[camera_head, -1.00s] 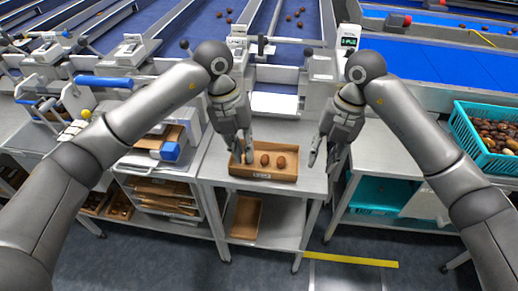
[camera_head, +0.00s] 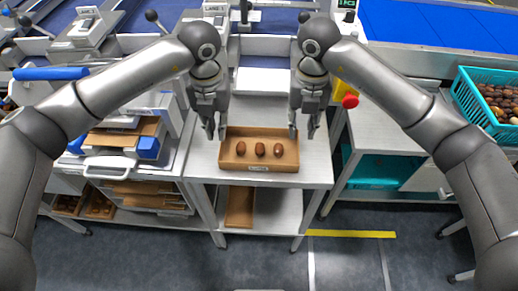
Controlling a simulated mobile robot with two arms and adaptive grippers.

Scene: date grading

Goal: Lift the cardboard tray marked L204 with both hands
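The cardboard tray (camera_head: 238,165) sits on a white metal bench top in front of me. It is an open brown box with three brown dates (camera_head: 260,149) in a row inside. A small white label (camera_head: 258,169) is on its front wall; the writing is too small to read. My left gripper (camera_head: 216,133) is open, fingers pointing down, at the tray's upper left corner. My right gripper (camera_head: 302,134) is open, fingers pointing down, at the upper right corner. I cannot tell whether either gripper touches the tray.
Another cardboard tray (camera_head: 240,207) lies on the bench's lower shelf. A teal crate of dates (camera_head: 462,98) stands at the right. A red button (camera_head: 350,101) on a yellow box is right of my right gripper. Sorting machines with blue belts (camera_head: 430,40) stand behind.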

